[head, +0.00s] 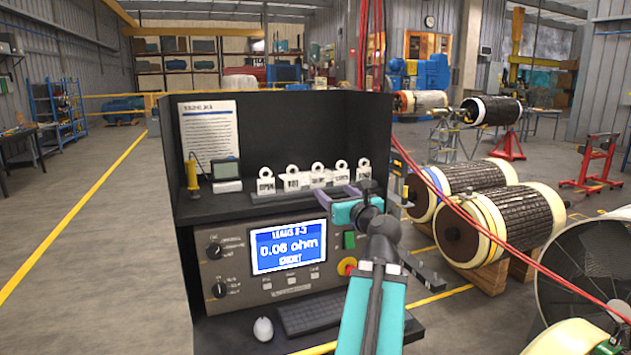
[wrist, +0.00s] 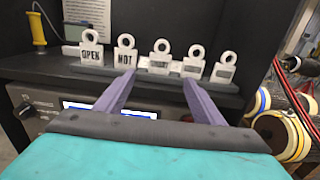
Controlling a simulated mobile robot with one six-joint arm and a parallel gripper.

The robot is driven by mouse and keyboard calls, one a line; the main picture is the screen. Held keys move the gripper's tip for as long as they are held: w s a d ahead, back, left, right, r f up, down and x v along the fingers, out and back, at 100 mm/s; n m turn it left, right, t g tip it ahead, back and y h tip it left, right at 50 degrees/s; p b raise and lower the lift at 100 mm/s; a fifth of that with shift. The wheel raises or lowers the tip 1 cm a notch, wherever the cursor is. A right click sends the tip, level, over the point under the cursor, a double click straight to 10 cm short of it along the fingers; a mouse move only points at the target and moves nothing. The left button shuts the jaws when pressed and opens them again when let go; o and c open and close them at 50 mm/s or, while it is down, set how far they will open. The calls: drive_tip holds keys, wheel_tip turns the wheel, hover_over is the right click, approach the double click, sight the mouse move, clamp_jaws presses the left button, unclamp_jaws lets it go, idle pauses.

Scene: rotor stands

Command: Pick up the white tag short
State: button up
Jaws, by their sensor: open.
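Several white tags with ring tops stand in a row on a rack on the dark bench shelf. The third from the left, the white tag short (head: 318,176), appears to read SHORT in the head view; its lettering is blurred in the wrist view (wrist: 160,60). The tags OPEN (head: 265,183) and HOT (head: 292,180) stand to its left, two more to its right. My gripper (wrist: 157,78) is open and empty, its purple fingers pointing at the rack. In the wrist view the third tag shows between and beyond the fingertips. In the head view my gripper (head: 334,190) is just in front of the rack.
The rack (wrist: 205,82) runs below the tags. A dark back panel (head: 290,125) and side wall close the shelf in. A yellow-handled tool (head: 192,176) and small meter (head: 226,172) stand left. Below, a screen (head: 289,246) reads 0.06 ohm SHORT. Red cables hang at right.

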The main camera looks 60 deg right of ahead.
sight(319, 179)
drive_tip(key=shift+w+d+r+p, duration=0.2)
drive_tip(key=shift+w+d+p, duration=0.2)
drive_tip(key=shift+p, duration=1.6)
drive_tip(key=p+x, duration=0.1)
drive_tip(key=p, duration=0.5)
drive_tip(key=shift+w+d+f, duration=0.1)
drive_tip(key=shift+w+d, duration=0.05)
drive_tip(key=shift+w, duration=0.1)
drive_tip(key=shift+p+x, duration=0.5)
drive_tip(key=shift+x, duration=2.4)
drive_tip(key=shift+f, duration=0.1)
drive_tip(key=shift+w, duration=0.1)
drive_tip(key=shift+p+x, duration=0.9)
drive_tip(key=shift+x, duration=1.6)
drive_tip(key=c, duration=0.9)
